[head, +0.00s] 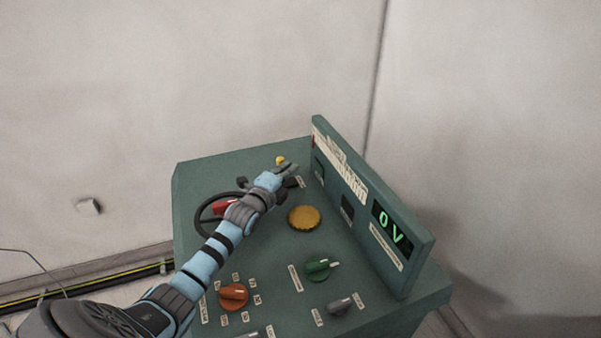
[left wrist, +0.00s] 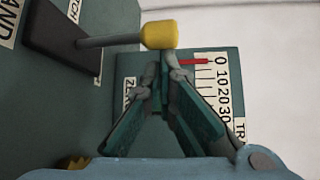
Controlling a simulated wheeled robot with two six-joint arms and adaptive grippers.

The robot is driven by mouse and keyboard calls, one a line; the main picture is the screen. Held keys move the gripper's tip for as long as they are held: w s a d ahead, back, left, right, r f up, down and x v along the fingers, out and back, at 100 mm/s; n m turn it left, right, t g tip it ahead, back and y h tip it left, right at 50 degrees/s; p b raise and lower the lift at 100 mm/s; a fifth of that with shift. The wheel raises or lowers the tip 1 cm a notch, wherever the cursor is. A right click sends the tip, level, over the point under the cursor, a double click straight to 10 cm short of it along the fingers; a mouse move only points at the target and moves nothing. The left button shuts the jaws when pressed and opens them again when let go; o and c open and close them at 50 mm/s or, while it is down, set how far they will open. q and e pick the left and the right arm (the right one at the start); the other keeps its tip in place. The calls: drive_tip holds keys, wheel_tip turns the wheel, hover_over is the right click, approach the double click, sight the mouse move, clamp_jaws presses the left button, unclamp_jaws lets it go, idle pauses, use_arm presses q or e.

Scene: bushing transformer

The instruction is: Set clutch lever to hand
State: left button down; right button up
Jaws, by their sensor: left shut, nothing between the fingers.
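The clutch lever has a yellow knob (head: 280,160) and sits at the far end of the green control desk. In the left wrist view its yellow knob (left wrist: 160,35) is on a grey rod that comes out of a dark slotted plate (left wrist: 60,38). A label partly reading "AND" (left wrist: 8,22) is at the plate's left side. My left gripper (head: 290,168) is shut and empty, just beside the knob. In the left wrist view its fingertips (left wrist: 165,62) are just below the knob; I cannot tell if they touch it.
A black handwheel (head: 202,212) lies left of my arm, partly hidden. A round brass cap (head: 304,217), a green knob (head: 318,270) and an orange knob (head: 233,296) are on the desk (head: 200,180). An upright panel with a "0 V" display (head: 391,227) stands at right.

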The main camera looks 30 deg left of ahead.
use_arm(q)
drive_tip(key=shift+s+a, duration=0.5)
drive_tip(key=shift+s, duration=0.15)
drive_tip(key=shift+s, duration=0.1)
drive_tip(key=s, duration=0.4)
drive_tip(key=s+d, duration=0.1)
drive_tip(key=s, duration=0.2)
drive_tip(key=s+r, duration=0.1)
drive_tip(key=s, duration=0.3)
drive_tip(key=shift+s+d, duration=0.25)
drive_tip(key=shift+s, duration=0.1)
